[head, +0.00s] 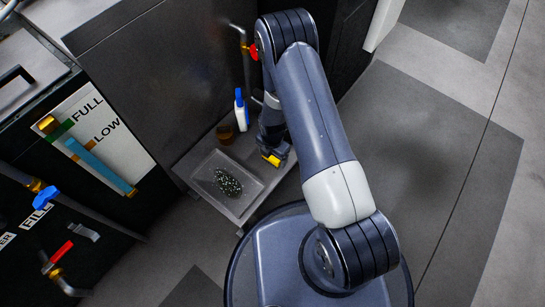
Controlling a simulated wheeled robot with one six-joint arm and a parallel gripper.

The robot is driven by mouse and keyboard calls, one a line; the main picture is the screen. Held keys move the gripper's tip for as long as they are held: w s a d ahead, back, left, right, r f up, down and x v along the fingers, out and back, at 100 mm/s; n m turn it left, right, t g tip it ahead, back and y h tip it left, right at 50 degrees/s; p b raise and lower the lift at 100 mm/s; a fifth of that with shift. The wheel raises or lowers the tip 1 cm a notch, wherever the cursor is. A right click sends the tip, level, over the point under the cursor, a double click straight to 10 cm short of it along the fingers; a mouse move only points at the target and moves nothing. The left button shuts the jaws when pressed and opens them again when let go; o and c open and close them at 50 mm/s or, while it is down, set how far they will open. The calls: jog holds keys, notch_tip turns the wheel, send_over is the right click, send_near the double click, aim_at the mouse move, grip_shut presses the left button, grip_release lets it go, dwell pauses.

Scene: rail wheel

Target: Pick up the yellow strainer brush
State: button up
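A small yellow thing (271,159), which looks like the yellow strainer brush, shows at the end of my arm, over the right part of a low grey shelf (240,212). Only a small patch of it is visible; my gripper and arm cover the rest. My gripper (273,152) points down right at the yellow thing. Its fingers are too small and hidden to tell if they are open or shut on it, or whether the yellow thing rests on the shelf.
A tray (247,206) with a dark speckled heap (227,183) lies left of my gripper. A brown cup (225,134) and a white and blue bottle (241,110) stand behind. A pipe with a red handle (254,52) rises nearby. Floor is free at right.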

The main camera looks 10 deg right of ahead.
jog(key=c, duration=0.6)
jog(key=shift+r, duration=0.1)
jog(key=shift+c, duration=0.2)
notch_tip(320, 180, up, 10)
jog(key=p, duration=0.3)
